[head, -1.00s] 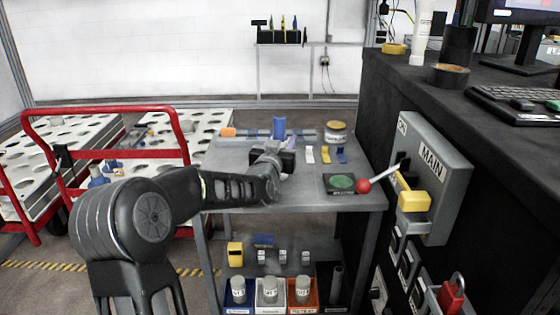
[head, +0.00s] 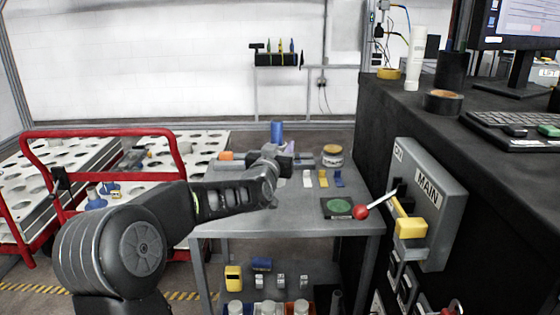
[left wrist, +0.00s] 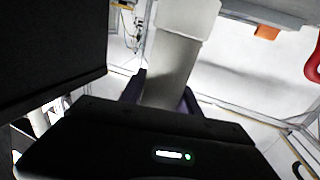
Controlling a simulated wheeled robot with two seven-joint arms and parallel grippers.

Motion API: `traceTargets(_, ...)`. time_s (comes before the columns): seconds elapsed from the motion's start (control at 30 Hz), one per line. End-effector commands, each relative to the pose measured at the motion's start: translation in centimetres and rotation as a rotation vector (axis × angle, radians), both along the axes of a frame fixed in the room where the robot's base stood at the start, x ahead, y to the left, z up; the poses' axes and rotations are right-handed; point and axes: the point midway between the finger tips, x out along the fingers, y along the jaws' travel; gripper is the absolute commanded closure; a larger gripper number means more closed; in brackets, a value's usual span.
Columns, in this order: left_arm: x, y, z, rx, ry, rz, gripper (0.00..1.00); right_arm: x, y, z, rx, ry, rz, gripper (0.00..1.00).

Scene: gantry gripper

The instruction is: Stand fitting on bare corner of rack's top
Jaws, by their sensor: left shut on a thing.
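My left gripper (head: 288,158) is shut on a pale grey fitting (left wrist: 172,68) over the back half of the rack's grey top (head: 300,217). In the left wrist view the fitting runs up the picture between the two fingers and ends in a wider block. In the head view the gripper and wrist hide most of it. A blue cylinder (head: 277,131) shows just above the gripper; I cannot tell whether it belongs to the held fitting. The front left corner of the top is bare. My right gripper is not in view.
On the rack's top are an orange block (head: 226,156), a jar (head: 332,156), small white, yellow and blue pieces, and a green disc (head: 337,207) on a dark pad. A red-knobbed lever (head: 361,211) juts over the right edge. Red-framed carts (head: 103,135) stand to the left.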

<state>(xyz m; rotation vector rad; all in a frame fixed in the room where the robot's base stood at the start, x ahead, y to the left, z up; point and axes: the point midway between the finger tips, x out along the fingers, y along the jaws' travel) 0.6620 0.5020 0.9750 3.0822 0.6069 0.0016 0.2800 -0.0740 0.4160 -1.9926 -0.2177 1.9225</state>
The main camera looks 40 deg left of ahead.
Motion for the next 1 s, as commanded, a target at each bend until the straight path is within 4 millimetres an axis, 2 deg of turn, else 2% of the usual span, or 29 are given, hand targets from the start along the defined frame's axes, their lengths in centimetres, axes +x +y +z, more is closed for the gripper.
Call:
traceTargets(0.03,0.0,-0.1,1.5,0.003,-0.004,-0.001,1.0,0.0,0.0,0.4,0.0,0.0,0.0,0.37)
traceTargets(0.1,0.0,-0.1,2.7,0.001,-0.004,-0.001,1.0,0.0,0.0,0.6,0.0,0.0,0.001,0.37)
traceTargets(0.27,0.0,0.0,4.2,0.001,-0.002,0.0,1.0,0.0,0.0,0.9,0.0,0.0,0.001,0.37)
traceTargets(1.0,0.0,0.0,4.3,0.0,0.0,0.0,1.0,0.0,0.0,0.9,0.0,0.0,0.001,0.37)
